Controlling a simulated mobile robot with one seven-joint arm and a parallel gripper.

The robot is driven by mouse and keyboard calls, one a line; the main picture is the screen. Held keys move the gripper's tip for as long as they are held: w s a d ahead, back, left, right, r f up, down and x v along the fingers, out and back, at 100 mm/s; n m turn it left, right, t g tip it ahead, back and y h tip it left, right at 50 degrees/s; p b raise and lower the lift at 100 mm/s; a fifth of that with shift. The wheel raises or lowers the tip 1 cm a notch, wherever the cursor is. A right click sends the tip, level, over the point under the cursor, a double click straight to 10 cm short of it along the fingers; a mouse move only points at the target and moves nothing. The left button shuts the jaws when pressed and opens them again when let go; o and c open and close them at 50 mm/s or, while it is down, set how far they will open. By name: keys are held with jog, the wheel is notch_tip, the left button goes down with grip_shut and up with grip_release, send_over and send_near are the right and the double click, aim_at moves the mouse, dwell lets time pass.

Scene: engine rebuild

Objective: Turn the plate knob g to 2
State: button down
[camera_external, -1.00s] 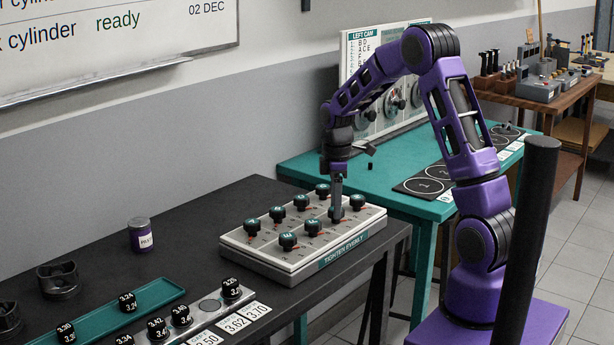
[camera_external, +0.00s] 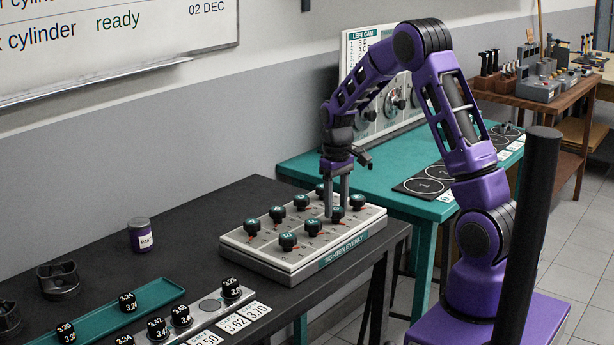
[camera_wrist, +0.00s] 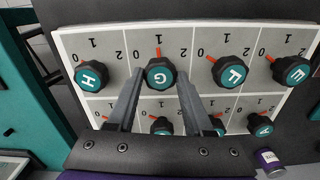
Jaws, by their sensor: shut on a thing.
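Plate knob G (camera_wrist: 160,73) is a black knob with a teal cap. In the wrist view its red pointer is toward the 1 mark, with 0 to the left and 2 to the right. My gripper (camera_wrist: 154,88) has a finger on each side of knob G and is shut on it. In the external view my gripper (camera_external: 337,206) points straight down at the front row of the knob plate (camera_external: 262,254), and its fingers partly hide knob G.
Knob H (camera_wrist: 91,75) and knob F (camera_wrist: 230,71) stand close on either side, with knob E (camera_wrist: 292,71) beyond. A second knob row is partly behind my fingers.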

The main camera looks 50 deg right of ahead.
aim_at(336, 209)
jog(key=m, duration=0.6)
jog(key=shift+m+p, duration=0.3)
jog(key=m, duration=0.6)
dwell(0.4)
jog(key=shift+c, duration=1.5)
grip_release()
notch_tip(336, 209, up, 18)
jog(key=shift+f, duration=0.25)
